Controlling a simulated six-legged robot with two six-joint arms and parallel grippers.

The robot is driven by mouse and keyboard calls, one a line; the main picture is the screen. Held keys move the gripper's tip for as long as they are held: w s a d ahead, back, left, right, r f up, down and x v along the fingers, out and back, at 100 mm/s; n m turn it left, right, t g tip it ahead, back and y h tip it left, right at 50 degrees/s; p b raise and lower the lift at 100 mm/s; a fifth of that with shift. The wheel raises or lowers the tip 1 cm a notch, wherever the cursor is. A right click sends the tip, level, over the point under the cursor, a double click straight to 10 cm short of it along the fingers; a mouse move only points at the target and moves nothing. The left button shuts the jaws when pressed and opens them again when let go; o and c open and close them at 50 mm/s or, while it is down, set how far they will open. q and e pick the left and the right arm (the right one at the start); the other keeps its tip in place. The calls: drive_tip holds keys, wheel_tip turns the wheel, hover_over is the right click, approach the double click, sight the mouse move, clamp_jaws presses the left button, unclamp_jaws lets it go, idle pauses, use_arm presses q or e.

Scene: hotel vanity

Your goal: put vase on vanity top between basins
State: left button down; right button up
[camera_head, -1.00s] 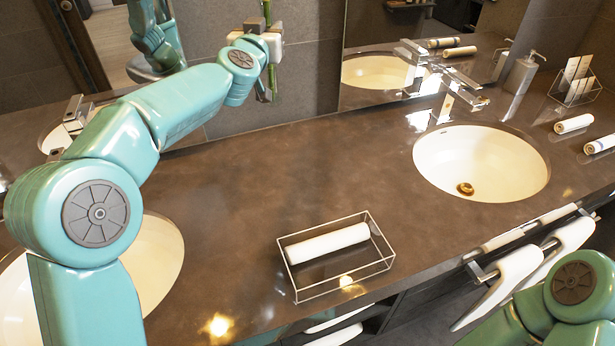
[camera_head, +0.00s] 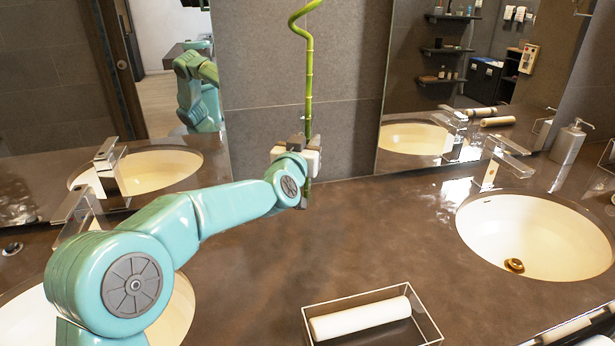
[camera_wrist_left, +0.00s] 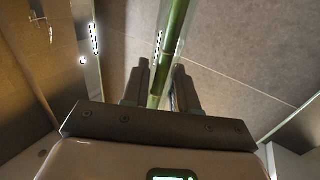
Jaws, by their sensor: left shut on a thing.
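In the left wrist view the stalk (camera_wrist_left: 173,35) passes between the two dark fingers (camera_wrist_left: 160,88). The dark vanity top (camera_head: 250,260) spreads below the gripper. The left basin (camera_head: 175,315) is partly hidden by my left arm; the right basin (camera_head: 535,235) is clear. My right gripper is out of view.
A clear tray (camera_head: 440,335) with a rolled white towel (camera_head: 360,318) stands at the front between the basins. Faucets (camera_head: 490,170) and mirrors line the back. A soap dispenser (camera_head: 568,143) is at the right. The counter's back middle is free.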

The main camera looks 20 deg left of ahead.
use_arm(q)
wheel_tip(320, 180, down, 5)
drive_tip(key=shift+f+b, duration=0.1)
drive_tip(key=shift+b, duration=0.3)
drive_tip(key=shift+f, duration=0.1)
drive_tip(key=shift+f, duration=0.15)
drive_tip(key=c, duration=0.9)
unclamp_jaws()
